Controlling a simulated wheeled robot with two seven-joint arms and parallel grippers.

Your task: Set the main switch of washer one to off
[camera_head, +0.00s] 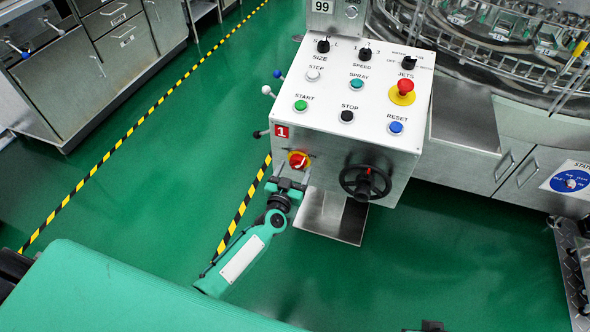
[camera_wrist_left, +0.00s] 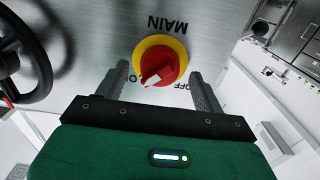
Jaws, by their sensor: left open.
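The main switch (camera_head: 299,160) is a red knob on a yellow round plate, low on the front of the console marked with a red "1" (camera_head: 282,131). In the left wrist view the switch (camera_wrist_left: 161,62) sits upside down beside the labels "MAIN" and "OFF" (camera_wrist_left: 183,87); another label starting with "O" is partly hidden by a finger. The knob's pale mark lies at its lower left in that view, nearer the partly hidden label. My left gripper (camera_head: 292,178) is open just in front of the switch, one finger on each side, apparently not touching the knob.
A black handwheel (camera_head: 366,182) sits right of the switch. Buttons, dials and a red emergency stop (camera_head: 405,89) fill the white top panel (camera_head: 325,100). Ball-ended levers (camera_head: 267,90) stick out on the console's left. The green floor to the left is clear.

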